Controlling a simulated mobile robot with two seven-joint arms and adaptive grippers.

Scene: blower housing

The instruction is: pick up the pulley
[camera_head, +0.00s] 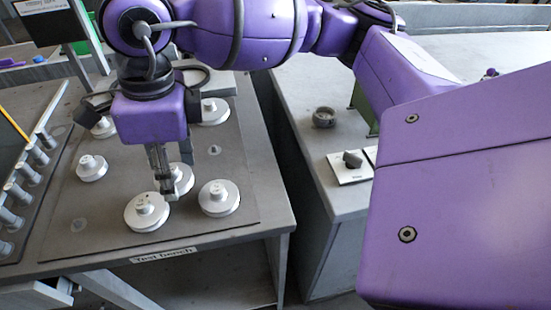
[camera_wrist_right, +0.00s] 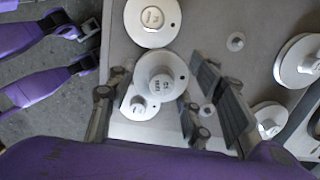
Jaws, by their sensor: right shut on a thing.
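A white pulley (camera_wrist_right: 165,72), a round disc with a raised, marked hub, sits between the fingertips of my right gripper (camera_wrist_right: 163,80) in the right wrist view. In the head view my right gripper (camera_head: 165,188) points down over the test bench, and a small part of the held pulley (camera_head: 183,178) shows beside the fingers. I cannot tell the height of the held pulley above the bench. My left gripper is not in view.
Similar white pulleys stand close by on the bench mat (camera_head: 110,230): front (camera_head: 147,212), right (camera_head: 218,197), left (camera_head: 92,168) and back (camera_head: 210,112). A rack of metal pegs (camera_head: 22,194) lines the left. A grey cabinet (camera_head: 300,95) is at the right.

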